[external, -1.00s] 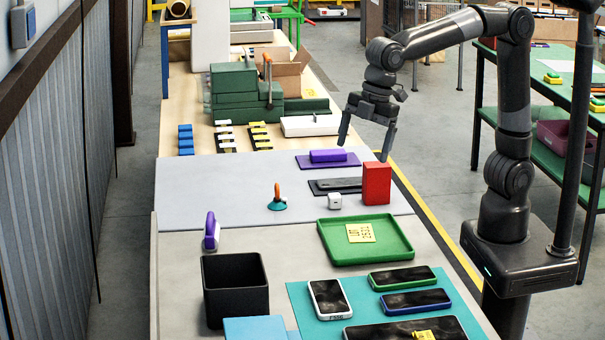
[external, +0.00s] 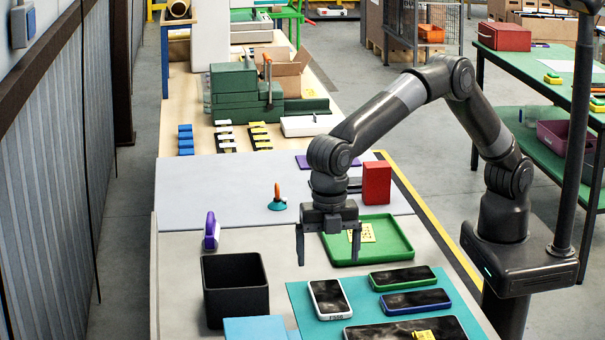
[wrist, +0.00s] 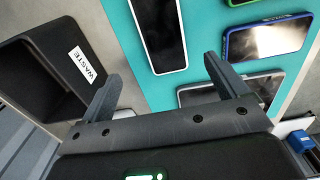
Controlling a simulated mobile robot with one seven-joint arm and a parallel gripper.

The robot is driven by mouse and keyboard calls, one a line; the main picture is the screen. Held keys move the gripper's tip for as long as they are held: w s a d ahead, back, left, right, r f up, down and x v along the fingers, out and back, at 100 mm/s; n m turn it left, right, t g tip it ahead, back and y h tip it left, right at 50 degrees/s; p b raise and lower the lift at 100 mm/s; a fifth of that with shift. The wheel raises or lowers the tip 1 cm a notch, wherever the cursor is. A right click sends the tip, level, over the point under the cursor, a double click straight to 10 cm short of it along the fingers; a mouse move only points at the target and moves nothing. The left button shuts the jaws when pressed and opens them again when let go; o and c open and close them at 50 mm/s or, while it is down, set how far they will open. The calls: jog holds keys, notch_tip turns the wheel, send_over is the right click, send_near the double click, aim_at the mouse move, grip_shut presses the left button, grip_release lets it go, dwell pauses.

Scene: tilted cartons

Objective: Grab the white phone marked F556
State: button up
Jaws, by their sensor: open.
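The white phone (external: 329,299) lies flat, dark screen up, on the left part of the teal mat (external: 293,288). A small mark shows on its near edge, too small to read surely. In the wrist view the white phone (wrist: 160,38) lies just beyond the gap between my fingers. My gripper (external: 328,258) points down with fingers spread and empty, above and a little behind the phone in the external view, apart from it. My fingertips also show in the wrist view (wrist: 160,72).
A green-edged phone (external: 402,277), a blue-edged phone (external: 416,301) and a larger dark-screened device (external: 400,330) share the mat. A black bin (external: 236,290), labelled WASTE in the wrist view, stands left. A green tray (external: 385,250) and a red box (external: 377,183) are behind.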

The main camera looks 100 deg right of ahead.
send_over(329, 296)
jog(key=f, duration=0.4)
jog(key=shift+w+a+f, duration=0.25)
jog(key=shift+a, duration=0.1)
jog(key=shift+s+d+f, duration=0.1)
jog(key=shift+s+f, duration=0.05)
jog(key=shift+f, duration=1.2)
jog(key=shift+s+d+f, duration=0.1)
jog(key=shift+f, duration=1.2)
jog(key=shift+c, duration=0.5)
jog(key=c, duration=1.1)
